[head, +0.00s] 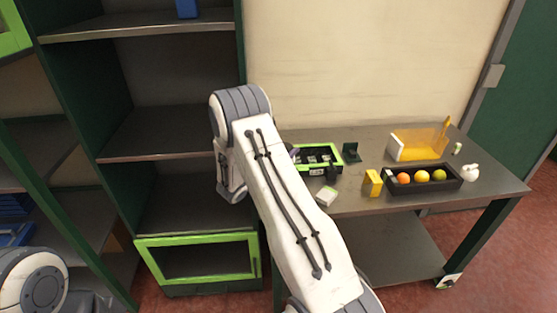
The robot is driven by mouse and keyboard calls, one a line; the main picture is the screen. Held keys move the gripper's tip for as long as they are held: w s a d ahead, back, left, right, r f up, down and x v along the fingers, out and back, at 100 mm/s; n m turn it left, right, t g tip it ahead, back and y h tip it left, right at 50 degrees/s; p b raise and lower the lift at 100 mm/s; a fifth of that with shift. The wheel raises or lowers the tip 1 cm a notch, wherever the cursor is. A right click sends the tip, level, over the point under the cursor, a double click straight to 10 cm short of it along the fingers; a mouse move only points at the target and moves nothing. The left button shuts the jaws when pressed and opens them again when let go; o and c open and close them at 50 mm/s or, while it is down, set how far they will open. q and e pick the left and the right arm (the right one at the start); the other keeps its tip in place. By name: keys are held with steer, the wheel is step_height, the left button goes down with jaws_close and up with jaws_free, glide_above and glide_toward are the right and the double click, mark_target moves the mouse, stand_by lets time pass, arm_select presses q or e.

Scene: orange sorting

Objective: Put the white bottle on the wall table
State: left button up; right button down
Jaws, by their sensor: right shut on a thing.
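The wall table (400,207) is a grey metal table against the pale wall at right. My right arm reaches up across the middle of the head view and bends over at its top. The right wrist and gripper (231,180) are mostly behind this arm, left of the table. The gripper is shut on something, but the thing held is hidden. I cannot make out a white bottle for certain; a small white rounded thing (470,172) stands at the table's right end. Only a joint of my left arm shows at the lower left; its gripper is out of view.
A dark green shelf unit (165,132) with a green-framed drawer stands left. The table's front right is bare.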

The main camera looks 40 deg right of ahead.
steer(key=w+f+p, duration=0.2)
steer(key=w+f, duration=0.2)
steer(key=f, duration=0.2)
steer(key=shift+d+f, duration=0.2)
steer(key=shift+d, duration=0.25)
steer(key=shift+w, duration=0.1)
steer(key=shift+f, duration=0.2)
steer(key=shift+c, duration=0.6)
jaws_free()
steer(key=shift+r, duration=0.1)
